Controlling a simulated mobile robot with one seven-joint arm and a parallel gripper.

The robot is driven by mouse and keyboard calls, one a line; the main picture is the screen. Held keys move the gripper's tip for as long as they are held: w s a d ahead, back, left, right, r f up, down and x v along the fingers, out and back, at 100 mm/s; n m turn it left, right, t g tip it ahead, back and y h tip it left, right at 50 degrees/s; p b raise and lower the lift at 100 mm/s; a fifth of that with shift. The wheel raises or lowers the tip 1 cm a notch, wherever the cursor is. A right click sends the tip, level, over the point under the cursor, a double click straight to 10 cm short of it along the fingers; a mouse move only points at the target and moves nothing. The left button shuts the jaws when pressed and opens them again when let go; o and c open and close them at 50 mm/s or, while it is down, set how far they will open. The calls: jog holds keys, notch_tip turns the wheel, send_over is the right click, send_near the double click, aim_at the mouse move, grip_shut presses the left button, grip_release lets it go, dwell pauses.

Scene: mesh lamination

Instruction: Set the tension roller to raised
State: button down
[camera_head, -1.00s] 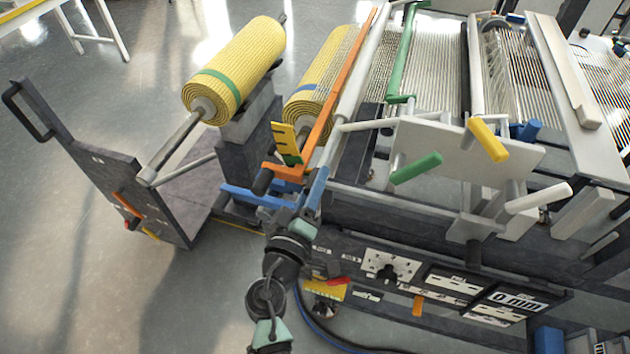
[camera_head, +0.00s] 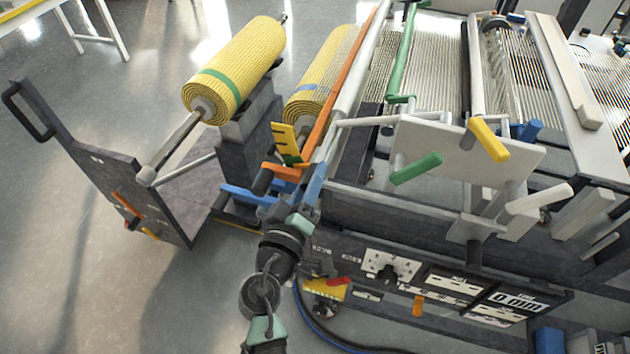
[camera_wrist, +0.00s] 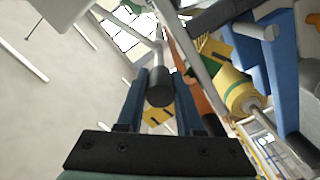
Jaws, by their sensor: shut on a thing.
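The tension roller appears to be the long pale grey bar (camera_head: 352,78) beside the orange bar at the machine's left end, though I cannot be sure. My gripper (camera_head: 318,172) is at the near left corner of the machine, at the near end of these bars. In the wrist view, my gripper (camera_wrist: 160,85) has its two blue fingers shut on a dark cylindrical handle grip (camera_wrist: 160,90). A pale grey rod (camera_wrist: 157,52) runs away from this grip. In the head view the fingers mostly hide the grip. The raised or lowered setting is not readable.
An orange bar (camera_head: 336,85) and a yellow marked plate (camera_head: 284,137) stand close left of my gripper. A cart (camera_head: 125,185) with a yellow mesh roll (camera_head: 235,72) is further left. Green (camera_head: 416,168) and yellow (camera_head: 487,140) handles are to the right. A control panel (camera_head: 440,280) lies below.

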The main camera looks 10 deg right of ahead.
notch_tip(320, 180, up, 8)
jog(key=a+m, duration=0.1)
jog(key=m, duration=0.2)
jog(key=shift+w+a+r, duration=0.15)
jog(key=shift+w+a, duration=0.15)
jog(key=shift+w, duration=0.1)
jog(key=c, duration=0.6)
grip_release()
jog(key=shift+s+d+f, duration=0.1)
jog(key=shift+f, duration=0.1)
jog(key=shift+f, duration=0.1)
